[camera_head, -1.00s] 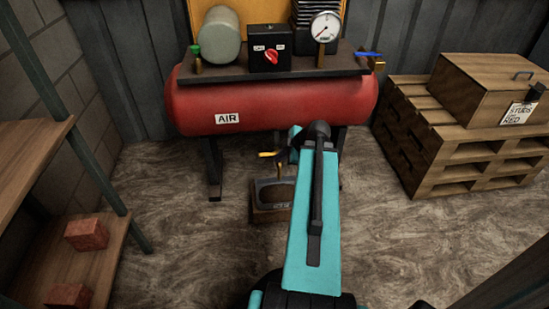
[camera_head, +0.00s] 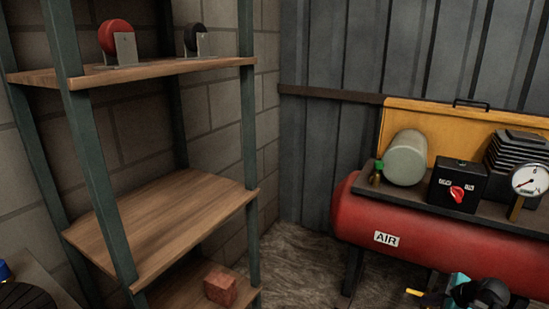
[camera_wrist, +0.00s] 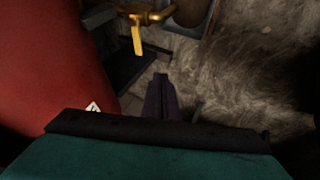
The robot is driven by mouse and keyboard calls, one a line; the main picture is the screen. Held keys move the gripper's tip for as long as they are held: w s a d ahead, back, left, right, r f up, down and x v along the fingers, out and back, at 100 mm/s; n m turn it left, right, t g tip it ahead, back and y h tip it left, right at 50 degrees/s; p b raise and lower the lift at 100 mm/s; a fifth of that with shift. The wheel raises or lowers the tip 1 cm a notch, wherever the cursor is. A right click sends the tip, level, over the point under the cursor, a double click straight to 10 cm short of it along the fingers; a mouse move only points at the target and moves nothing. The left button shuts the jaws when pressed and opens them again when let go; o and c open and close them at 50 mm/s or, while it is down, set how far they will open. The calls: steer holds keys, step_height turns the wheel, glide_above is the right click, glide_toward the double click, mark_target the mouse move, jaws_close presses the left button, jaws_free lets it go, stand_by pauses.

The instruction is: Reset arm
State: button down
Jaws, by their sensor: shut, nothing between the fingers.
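My gripper (camera_wrist: 161,82) shows in the wrist view as dark fingers held together, with nothing between them. It is low beside the red air tank (camera_wrist: 50,65), which fills the left of that view. A yellow valve handle (camera_wrist: 138,32) is ahead of the fingers and apart from them in the picture. In the head view only a teal and black part of my arm shows at the bottom right, in front of the red air tank (camera_head: 445,245). The yellow handle's tip (camera_head: 414,292) shows beside it.
A shelf unit (camera_head: 165,215) stands at the left with a red wheel (camera_head: 115,37) and a black wheel (camera_head: 195,38) on top and a red brick (camera_head: 220,287) low down. On the tank are a black box with a red switch (camera_head: 457,187) and a gauge (camera_head: 529,180). Some floor (camera_head: 295,255) is clear.

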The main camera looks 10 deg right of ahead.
steer(key=w+a+f+n+g+y+p, duration=0.1)
steer(key=w+a+n+g+y+p, duration=0.15)
steer(key=a+p, duration=0.7)
steer(key=w+a+f+n+g+y+p, duration=0.1)
steer(key=w+a+p, duration=0.2)
steer(key=a, duration=1.3)
steer(key=s+a+f+g+p, duration=0.2)
steer(key=s+a+g+p, duration=0.4)
steer(key=s+a+p, duration=0.95)
steer(key=s+f+m+g+h, duration=0.2)
steer(key=s+m+g+h, duration=0.1)
steer(key=s+m, duration=0.7)
steer(key=shift+s+a+m+h+p, duration=0.15)
steer(key=shift+a+m+h+p, duration=0.3)
steer(key=shift+m, duration=1.3)
steer(key=shift+d, duration=0.1)
